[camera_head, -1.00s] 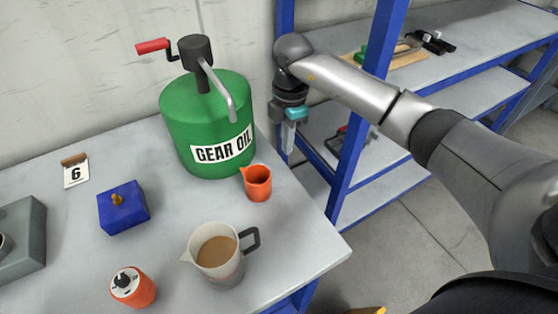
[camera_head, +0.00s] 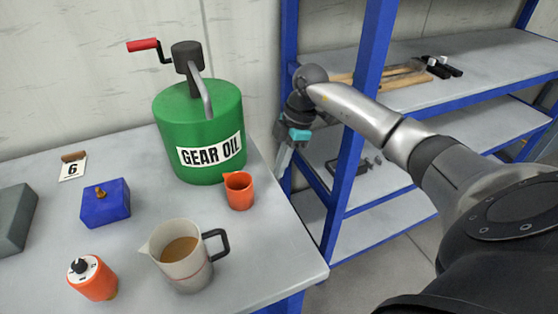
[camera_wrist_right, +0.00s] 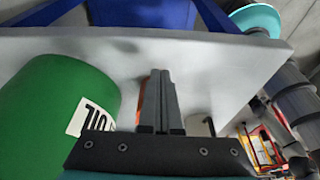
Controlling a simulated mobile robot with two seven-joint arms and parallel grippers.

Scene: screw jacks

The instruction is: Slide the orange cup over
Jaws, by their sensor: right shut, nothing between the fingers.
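The orange cup (camera_head: 239,191) stands upright on the grey table (camera_head: 262,258), in front of the right side of the green gear oil drum (camera_head: 200,125). My right gripper (camera_head: 281,172) is shut and empty. In the head view it is beyond the table's right edge, to the right of the drum and cup, fingers pointing down, and apart from the cup. In the right wrist view the shut fingers (camera_wrist_right: 160,88) hide most of the cup, and only an orange sliver (camera_wrist_right: 141,104) shows beside them. My left gripper is not in view.
A measuring jug (camera_head: 184,262) with brown liquid stands in front of the cup. A blue block (camera_head: 106,204), an orange jack-like canister (camera_head: 94,281) and a number 6 card (camera_head: 73,169) are to the left. A blue-framed shelf (camera_head: 352,130) stands close on the right.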

